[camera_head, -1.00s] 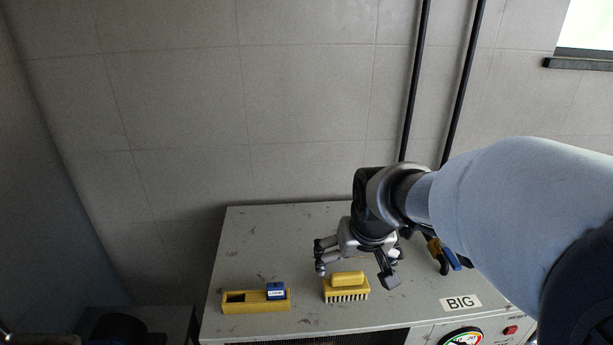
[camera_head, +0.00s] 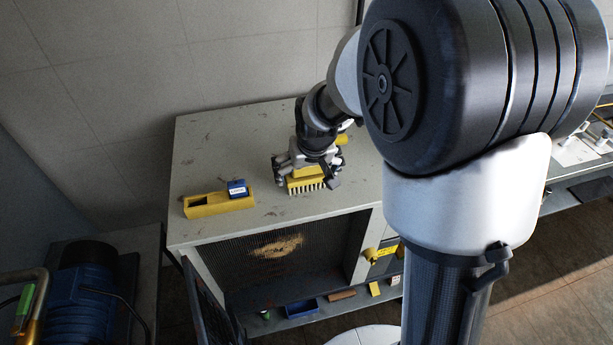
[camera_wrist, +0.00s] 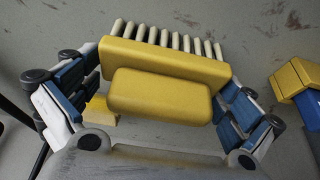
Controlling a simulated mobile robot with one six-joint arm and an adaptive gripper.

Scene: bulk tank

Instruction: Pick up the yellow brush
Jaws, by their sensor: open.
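The yellow brush (camera_head: 305,184) lies on the grey cabinet top, its pale bristles facing the front edge in the head view. In the wrist view the brush (camera_wrist: 165,85) fills the space between the fingers, with its row of bristles at the top. My gripper (camera_head: 307,177) is down at the brush, one finger at each end. In the wrist view my gripper (camera_wrist: 160,92) is open around the brush; the pads are close to its ends, and I cannot tell whether they touch.
A yellow holder (camera_head: 205,207) with a blue labelled block (camera_head: 237,188) stands to the left on the cabinet top (camera_head: 225,150). Another yellow object (camera_head: 342,139) is just behind my gripper. Below, the cabinet front shows a mesh panel (camera_head: 250,258) and a shelf holding small items.

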